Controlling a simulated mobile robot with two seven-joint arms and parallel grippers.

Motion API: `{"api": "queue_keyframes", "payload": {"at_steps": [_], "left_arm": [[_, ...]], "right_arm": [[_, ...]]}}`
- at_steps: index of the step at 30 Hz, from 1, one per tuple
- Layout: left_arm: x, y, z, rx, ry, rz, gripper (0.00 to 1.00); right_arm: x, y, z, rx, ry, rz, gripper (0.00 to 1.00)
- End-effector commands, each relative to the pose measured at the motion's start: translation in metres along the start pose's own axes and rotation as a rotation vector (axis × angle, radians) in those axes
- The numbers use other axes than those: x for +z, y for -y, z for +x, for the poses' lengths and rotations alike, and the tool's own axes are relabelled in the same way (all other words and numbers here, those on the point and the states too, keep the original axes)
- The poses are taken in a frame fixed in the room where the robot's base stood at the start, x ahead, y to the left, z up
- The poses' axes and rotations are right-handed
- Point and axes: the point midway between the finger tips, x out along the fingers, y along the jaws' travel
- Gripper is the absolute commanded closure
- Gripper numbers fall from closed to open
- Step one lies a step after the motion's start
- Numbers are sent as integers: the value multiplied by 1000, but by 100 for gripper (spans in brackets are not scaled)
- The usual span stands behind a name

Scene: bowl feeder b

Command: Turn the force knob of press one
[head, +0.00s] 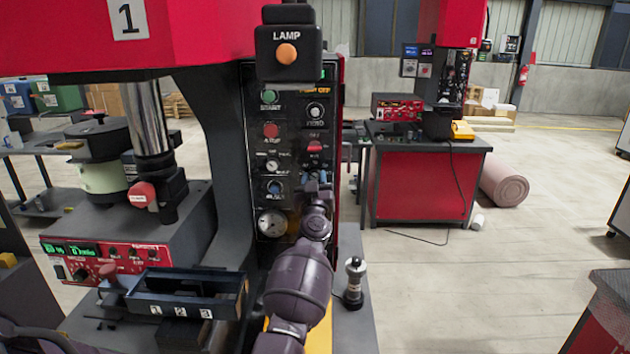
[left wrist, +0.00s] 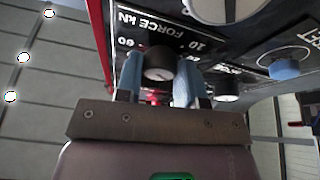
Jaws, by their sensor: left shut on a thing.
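Press one, red and marked with a 1 (head: 128,18), stands at the left of the head view with a black control panel (head: 292,72). My left gripper (head: 318,181) is at the right side of this panel, below a red knob (head: 314,147). In the left wrist view my left gripper (left wrist: 158,80) has blue fingertips on both sides of a small black force knob (left wrist: 158,63) and is shut on it. The panel lettering FORCE kN is beside the knob. The gripper hides the knob in the head view. My right gripper is not in view.
A lamp box (head: 288,52) overhangs the panel. The floor (head: 440,285) to the right is mostly clear.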

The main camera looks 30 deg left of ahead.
Motion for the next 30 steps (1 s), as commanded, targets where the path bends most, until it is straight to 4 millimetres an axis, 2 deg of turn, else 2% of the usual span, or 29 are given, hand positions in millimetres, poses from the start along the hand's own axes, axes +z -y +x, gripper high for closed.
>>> {"api": "queue_keyframes", "payload": {"at_steps": [9,25,26,30], "left_arm": [[1,1,0,41,5,109,88],[0,1,0,50,6,130,88],[0,1,0,50,5,130,62],[0,1,0,50,5,129,40]], "right_arm": [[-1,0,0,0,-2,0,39],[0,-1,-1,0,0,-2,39],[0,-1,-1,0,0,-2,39],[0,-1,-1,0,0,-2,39]]}}
